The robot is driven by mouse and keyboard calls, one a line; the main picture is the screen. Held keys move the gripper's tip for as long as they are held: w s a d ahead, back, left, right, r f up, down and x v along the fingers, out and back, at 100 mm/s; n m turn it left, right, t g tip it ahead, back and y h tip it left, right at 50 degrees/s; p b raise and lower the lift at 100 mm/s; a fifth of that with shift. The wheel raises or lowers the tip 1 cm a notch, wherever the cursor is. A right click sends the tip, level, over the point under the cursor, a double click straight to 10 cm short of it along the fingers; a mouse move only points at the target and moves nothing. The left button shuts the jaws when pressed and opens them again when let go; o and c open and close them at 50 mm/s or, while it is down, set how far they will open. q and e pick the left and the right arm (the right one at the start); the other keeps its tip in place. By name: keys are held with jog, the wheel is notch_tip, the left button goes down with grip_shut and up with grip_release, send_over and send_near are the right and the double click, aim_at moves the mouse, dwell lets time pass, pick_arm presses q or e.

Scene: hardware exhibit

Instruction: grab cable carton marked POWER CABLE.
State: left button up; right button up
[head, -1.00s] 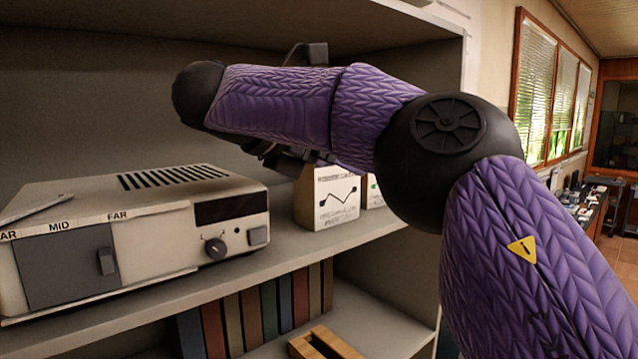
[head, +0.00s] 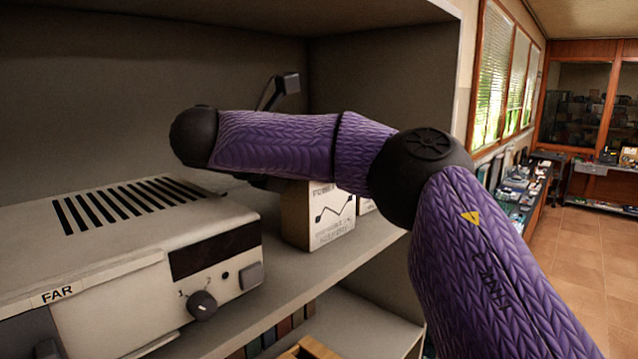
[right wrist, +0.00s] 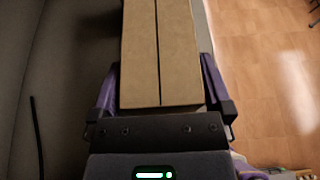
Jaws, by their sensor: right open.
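A cardboard carton (head: 330,222) with a white printed face stands upright on the shelf, right of the beige device. Its face shows a zigzag line and lettering, partly behind my right arm and too blurred to read surely. In the right wrist view, a brown carton top (right wrist: 160,45) with a lengthwise seam fills the middle. My right gripper (right wrist: 160,78) is open, with a purple finger along each side of this carton. Contact cannot be told. In the head view my right arm hides the gripper. My left gripper is not in view.
A second white-faced carton (head: 366,205) stands just right of the first, mostly hidden. The beige device (head: 130,260) fills the shelf at left. The shelf's side wall (head: 385,85) rises behind. Books (head: 275,335) stand on the shelf below.

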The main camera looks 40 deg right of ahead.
jog(key=shift+s, duration=0.1)
jog(key=c, duration=1.2)
jog(key=shift+o, duration=0.2)
